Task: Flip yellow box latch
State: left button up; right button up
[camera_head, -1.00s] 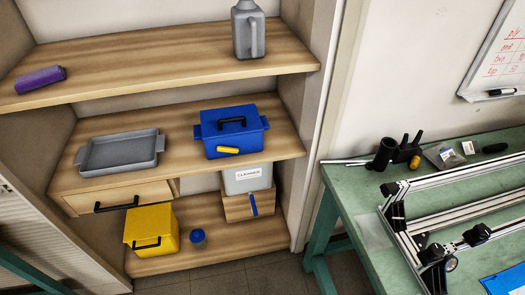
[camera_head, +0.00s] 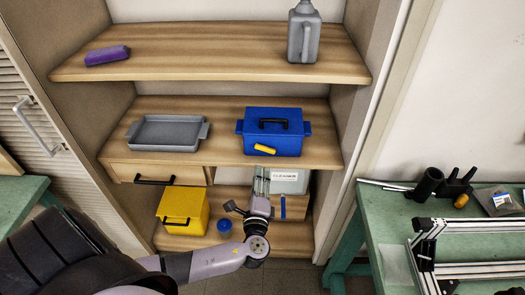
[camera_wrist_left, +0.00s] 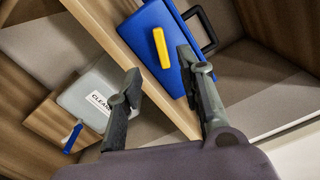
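A yellow box (camera_head: 182,204) with a black handle stands on the bottom shelf at the left. A blue box (camera_head: 289,135) with a black lid handle stands on the middle shelf. A yellow latch (camera_head: 265,149) sits tilted on its front; the latch also shows in the wrist view (camera_wrist_left: 161,47). My left gripper (camera_head: 262,174) is in front of the cabinet, below the blue box and right of the yellow box. In the wrist view its fingers (camera_wrist_left: 159,61) are apart, with nothing held between them. My right gripper is not in view.
A grey tray (camera_head: 168,130) is left of the blue box. A cleaner container (camera_head: 290,182) stands behind my gripper on a wooden block. A blue round thing (camera_head: 224,225) is near the yellow box. A green workbench (camera_head: 375,232) is at the right.

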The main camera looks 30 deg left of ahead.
aim_at(261, 150)
pick_arm(q)
jog(key=p+x, duration=0.1)
jog(key=x, duration=1)
jog(key=shift+w, duration=0.25)
grip_shut()
